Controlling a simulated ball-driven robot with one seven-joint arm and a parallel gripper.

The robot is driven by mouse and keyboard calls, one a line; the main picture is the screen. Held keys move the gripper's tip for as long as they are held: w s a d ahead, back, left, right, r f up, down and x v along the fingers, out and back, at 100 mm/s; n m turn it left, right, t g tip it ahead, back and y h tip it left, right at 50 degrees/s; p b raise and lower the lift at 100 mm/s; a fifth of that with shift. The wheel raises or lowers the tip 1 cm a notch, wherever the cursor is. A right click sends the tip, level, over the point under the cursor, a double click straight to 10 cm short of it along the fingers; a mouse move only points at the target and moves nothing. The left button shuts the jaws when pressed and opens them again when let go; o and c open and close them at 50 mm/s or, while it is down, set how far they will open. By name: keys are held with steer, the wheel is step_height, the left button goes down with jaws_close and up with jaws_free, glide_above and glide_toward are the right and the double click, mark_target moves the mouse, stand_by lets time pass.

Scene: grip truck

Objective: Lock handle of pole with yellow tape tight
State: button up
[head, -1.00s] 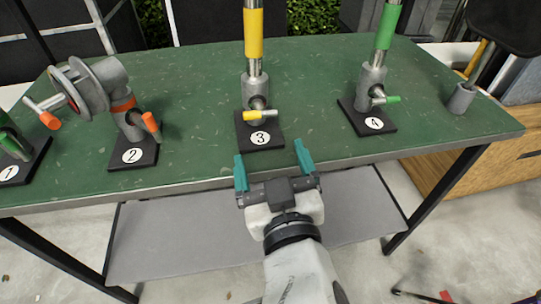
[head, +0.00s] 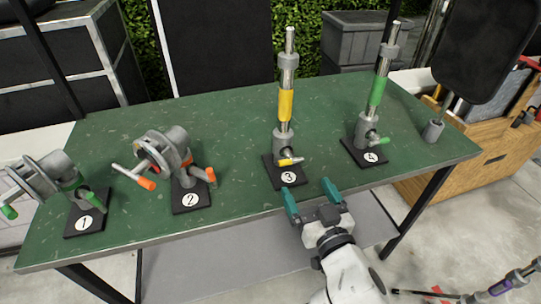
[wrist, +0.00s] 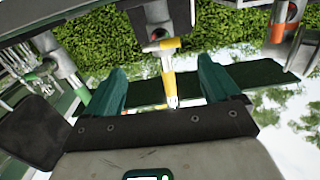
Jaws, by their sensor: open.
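The pole with yellow tape (head: 286,104) stands upright in a grey socket on black base 3 (head: 287,177). Its lock handle (head: 289,162), with a yellow end, sticks out sideways at the socket's lower front. My gripper (head: 313,191) has teal fingers, is open and empty, and is at the table's front edge, in front of base 3 and slightly right of it. In the wrist view, which looks upside down, the yellow handle (wrist: 167,70) shows between and beyond the two fingers (wrist: 162,85). I see no contact between them.
Base 4 (head: 365,152), with a green-taped pole, stands to the right on the green table (head: 235,150). Bases 2 (head: 191,196) and 1 (head: 87,213) hold grey clamp heads on the left. A grey cup-like holder (head: 433,130) is at the right edge.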

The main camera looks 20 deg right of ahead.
mark_target(292, 160)
steer(key=w+p, duration=0.2)
steer(key=w, duration=0.8)
steer(key=shift+w+a, duration=0.1)
steer(key=shift+w, duration=0.15)
steer(key=shift+c, duration=0.3)
steer(key=c, duration=1)
steer(key=shift+n, duration=1)
steer(key=o, duration=1.1)
steer(key=shift+c, duration=0.2)
steer(key=shift+s, duration=0.15)
